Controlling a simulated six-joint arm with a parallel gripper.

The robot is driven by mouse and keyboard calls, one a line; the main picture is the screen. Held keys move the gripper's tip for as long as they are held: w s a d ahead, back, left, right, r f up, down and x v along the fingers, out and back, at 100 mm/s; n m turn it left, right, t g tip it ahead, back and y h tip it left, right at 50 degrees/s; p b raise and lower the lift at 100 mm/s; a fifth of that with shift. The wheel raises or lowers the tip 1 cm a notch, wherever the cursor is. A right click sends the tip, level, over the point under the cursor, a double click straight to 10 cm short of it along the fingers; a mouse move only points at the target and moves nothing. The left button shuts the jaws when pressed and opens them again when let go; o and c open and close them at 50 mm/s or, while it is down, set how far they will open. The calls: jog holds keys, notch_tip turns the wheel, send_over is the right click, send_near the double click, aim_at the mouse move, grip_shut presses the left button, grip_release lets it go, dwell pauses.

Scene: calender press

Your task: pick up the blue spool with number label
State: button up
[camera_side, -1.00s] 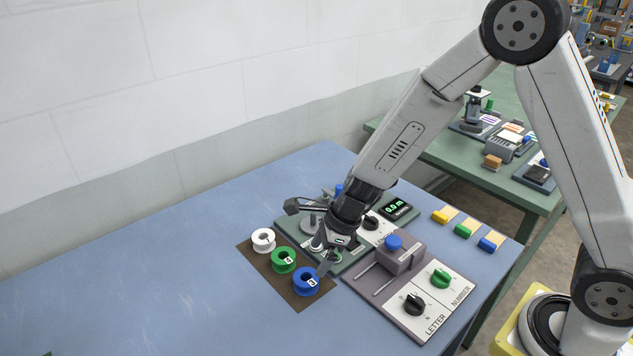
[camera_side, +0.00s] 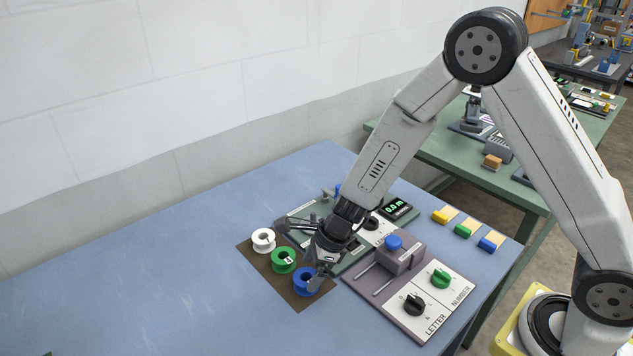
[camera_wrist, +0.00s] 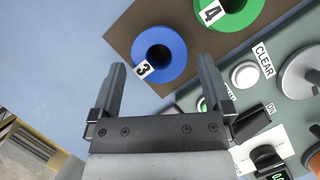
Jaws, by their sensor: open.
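The blue spool (camera_side: 302,283) stands on the brown mat (camera_side: 294,300), at its front end in the side view. In the wrist view the blue spool (camera_wrist: 178,62) carries a white label reading 3 and lies ahead of my gripper, between the lines of its two fingers. My gripper (camera_wrist: 160,75) is open and empty. In the side view my gripper (camera_side: 305,250) hangs over the spools, and one finger overlaps part of the blue spool. The gap between finger and spool cannot be told there.
A green spool (camera_side: 282,262) and a white spool (camera_side: 264,240) stand on the same mat. The green spool's label reads 4 in the wrist view. Beside the mat are a green machine base (camera_side: 350,262) and a purple-grey panel (camera_side: 384,305) with knobs. The table's left side is clear.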

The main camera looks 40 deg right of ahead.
aim_at(306, 278)
jog(key=shift+x, duration=1.6)
jog(key=c, duration=1)
